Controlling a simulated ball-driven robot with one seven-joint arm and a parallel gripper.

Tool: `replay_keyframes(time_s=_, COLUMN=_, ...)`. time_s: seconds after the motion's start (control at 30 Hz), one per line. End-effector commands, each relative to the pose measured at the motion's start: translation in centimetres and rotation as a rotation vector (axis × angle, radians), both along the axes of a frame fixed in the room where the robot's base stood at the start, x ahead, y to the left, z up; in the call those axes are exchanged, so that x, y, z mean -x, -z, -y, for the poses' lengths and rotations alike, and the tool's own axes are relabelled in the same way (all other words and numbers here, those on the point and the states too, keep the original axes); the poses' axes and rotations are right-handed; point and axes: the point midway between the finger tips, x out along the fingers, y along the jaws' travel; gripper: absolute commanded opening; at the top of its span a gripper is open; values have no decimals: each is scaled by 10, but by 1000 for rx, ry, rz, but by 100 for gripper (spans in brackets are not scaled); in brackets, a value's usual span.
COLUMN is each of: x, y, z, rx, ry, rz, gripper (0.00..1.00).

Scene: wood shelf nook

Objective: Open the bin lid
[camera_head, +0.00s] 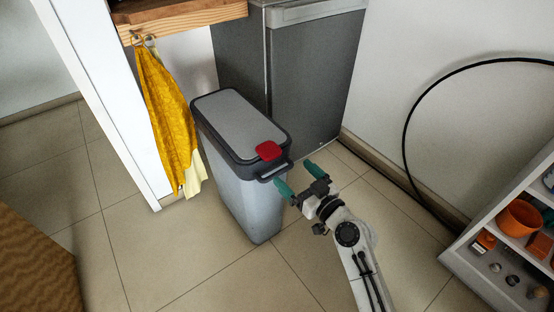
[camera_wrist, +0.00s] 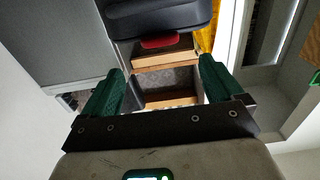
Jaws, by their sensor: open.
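The bin (camera_head: 237,185) is a tall light-grey box with a dark rim, standing on the tiled floor in the middle of the head view. Its lid (camera_head: 238,118) is a grey panel lying flat and closed, with a red tab (camera_head: 269,151) at the near right end. My gripper (camera_head: 297,178) is open and empty, with green fingers, just right of and slightly below the red tab, apart from it. In the wrist view, the dark rim (camera_wrist: 165,17) and the red tab (camera_wrist: 162,41) show above the gap between my fingers (camera_wrist: 160,80).
A dark grey cabinet (camera_head: 300,80) stands behind the bin. Yellow cloths (camera_head: 168,115) hang from a wooden shelf (camera_head: 185,14) at the bin's left. A white shelf unit (camera_head: 480,262) with an orange pot (camera_head: 520,217) is at the right. Open floor (camera_head: 200,275) lies in front.

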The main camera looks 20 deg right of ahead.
Motion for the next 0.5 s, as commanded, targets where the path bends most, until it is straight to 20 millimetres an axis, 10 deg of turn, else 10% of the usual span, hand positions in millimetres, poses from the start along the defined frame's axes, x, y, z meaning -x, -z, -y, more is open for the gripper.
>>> replay_keyframes(time_s=0.5, x=-77, y=0, z=-21, rx=0, ry=-1, rz=-1, gripper=94)
